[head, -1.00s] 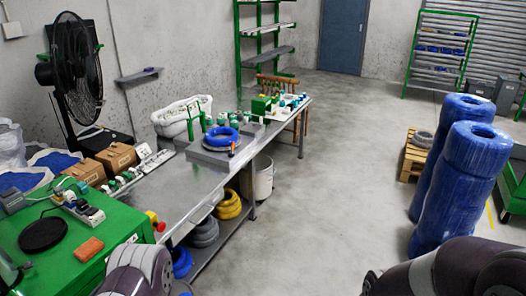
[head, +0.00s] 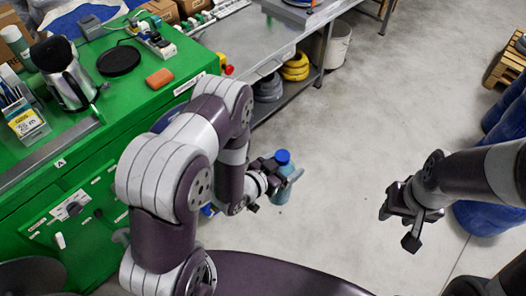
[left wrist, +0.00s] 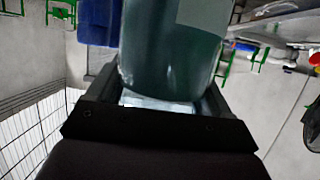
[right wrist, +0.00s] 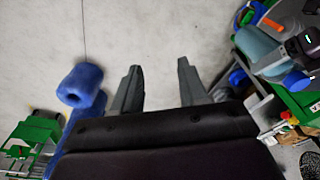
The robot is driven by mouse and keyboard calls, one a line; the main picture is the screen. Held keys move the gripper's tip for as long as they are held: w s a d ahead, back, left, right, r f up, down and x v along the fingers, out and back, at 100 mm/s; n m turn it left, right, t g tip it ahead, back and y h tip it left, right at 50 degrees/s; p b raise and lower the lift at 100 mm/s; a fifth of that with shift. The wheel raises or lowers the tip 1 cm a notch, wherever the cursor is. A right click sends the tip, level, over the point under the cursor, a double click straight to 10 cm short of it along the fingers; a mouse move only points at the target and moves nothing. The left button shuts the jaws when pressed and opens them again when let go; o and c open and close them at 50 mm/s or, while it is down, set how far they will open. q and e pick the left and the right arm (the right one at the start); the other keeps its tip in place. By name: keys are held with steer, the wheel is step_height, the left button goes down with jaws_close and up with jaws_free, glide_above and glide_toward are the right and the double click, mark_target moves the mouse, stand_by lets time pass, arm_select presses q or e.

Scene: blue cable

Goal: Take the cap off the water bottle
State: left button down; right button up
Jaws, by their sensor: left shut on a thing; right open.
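The water bottle (head: 281,190) is light blue-teal and see-through, with a blue cap (head: 283,157) on its top. It is held roughly upright above the floor. My left gripper (head: 270,180) is shut around the bottle's body, below the cap. In the left wrist view the bottle (left wrist: 170,50) fills the space between the jaws; its cap is not clearly seen there. My right gripper (head: 397,226) is open and empty, well to the right of the bottle. In the right wrist view its fingers (right wrist: 160,66) are apart, and the bottle (right wrist: 258,47) shows at upper right.
A green workbench (head: 160,103) stands at the left with a kettle (head: 66,75), a black disc (head: 119,61) and an orange block (head: 160,78). A metal table with yellow coils (head: 295,66) below is behind. Blue wrapped rolls (head: 480,216) stand at right. Floor between my grippers is clear.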

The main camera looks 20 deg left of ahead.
steer(key=shift+o, duration=1.7)
steer(key=shift+a+f, duration=0.1)
steer(key=shift+a, duration=0.2)
steer(key=shift+g, duration=0.5)
steer(key=w+a, duration=0.4)
steer(key=a, duration=0.4)
steer(key=w+a+r, duration=0.1)
steer(key=w+a, duration=0.3)
steer(key=a, duration=0.4)
steer(key=w+a+r, duration=0.1)
steer(key=w+a, duration=0.3)
steer(key=a, duration=0.4)
steer(key=shift+w+a+r, duration=0.15)
steer(key=shift+w+a, duration=0.15)
steer(key=f+m, duration=0.1)
steer(key=f, duration=0.1)
glide_above(291, 167)
step_height(291, 167, down, 5)
steer(key=shift+w+f, duration=0.1)
steer(key=shift+f, duration=0.05)
arm_select(q)
steer(key=d+m+h, duration=0.1)
steer(key=d, duration=0.1)
steer(key=d+m+g+h, duration=0.1)
steer(key=d, duration=0.1)
steer(key=shift+s+r, duration=0.1)
steer(key=shift+s, duration=0.1)
arm_select(e)
steer(key=shift+f, duration=0.4)
